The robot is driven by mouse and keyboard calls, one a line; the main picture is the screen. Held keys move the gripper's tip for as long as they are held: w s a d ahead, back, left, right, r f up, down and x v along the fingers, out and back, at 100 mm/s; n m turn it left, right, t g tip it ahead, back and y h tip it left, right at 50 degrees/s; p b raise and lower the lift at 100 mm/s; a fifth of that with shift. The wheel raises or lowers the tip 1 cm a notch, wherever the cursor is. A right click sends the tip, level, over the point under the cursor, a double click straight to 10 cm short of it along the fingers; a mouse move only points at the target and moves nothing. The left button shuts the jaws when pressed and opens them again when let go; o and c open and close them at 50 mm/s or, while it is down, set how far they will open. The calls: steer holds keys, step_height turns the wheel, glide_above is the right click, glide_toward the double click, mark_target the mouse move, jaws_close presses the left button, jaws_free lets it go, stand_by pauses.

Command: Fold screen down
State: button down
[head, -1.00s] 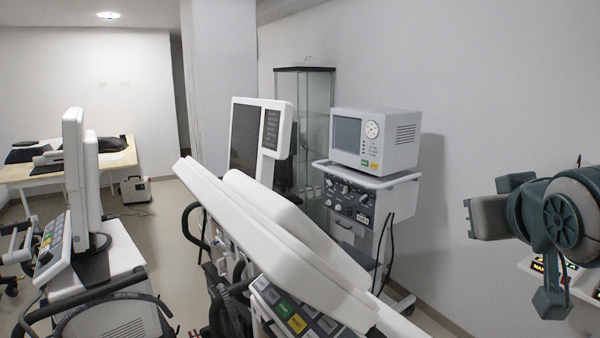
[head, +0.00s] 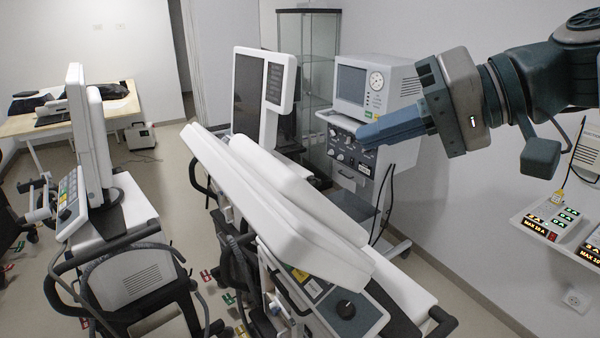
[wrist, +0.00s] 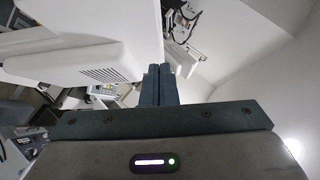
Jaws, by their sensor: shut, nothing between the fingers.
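The white screen (head: 270,190) of the nearest ventilator shows its back in the head view. It leans over at a slant above the ventilator's control panel (head: 345,305), and its display face is hidden. My gripper (head: 368,136) is shut and empty, pointing left, with its blue fingers above and to the right of the screen, apparently apart from it. In the wrist view the shut fingers (wrist: 160,84) stand beside a large white housing with vent slots (wrist: 105,75); I cannot tell which machine it belongs to.
A second ventilator with an upright screen (head: 90,150) stands at left. A tall screen (head: 262,95) and a boxy monitor on a cart (head: 375,85) stand behind. A wall panel with lit sockets (head: 552,220) is at right. Some floor is clear between the machines at left.

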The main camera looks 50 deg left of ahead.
steer(key=p, duration=0.2)
glide_toward(269, 191)
steer(key=a, duration=0.4)
steer(key=shift+s+a+f+p, duration=0.2)
steer(key=shift+s+f+p, duration=0.45)
steer(key=shift+s, duration=0.3)
steer(key=shift+s+a+f, duration=0.1)
steer(key=shift+s+f, duration=0.25)
steer(key=shift+f, duration=0.2)
steer(key=shift+f, duration=0.1)
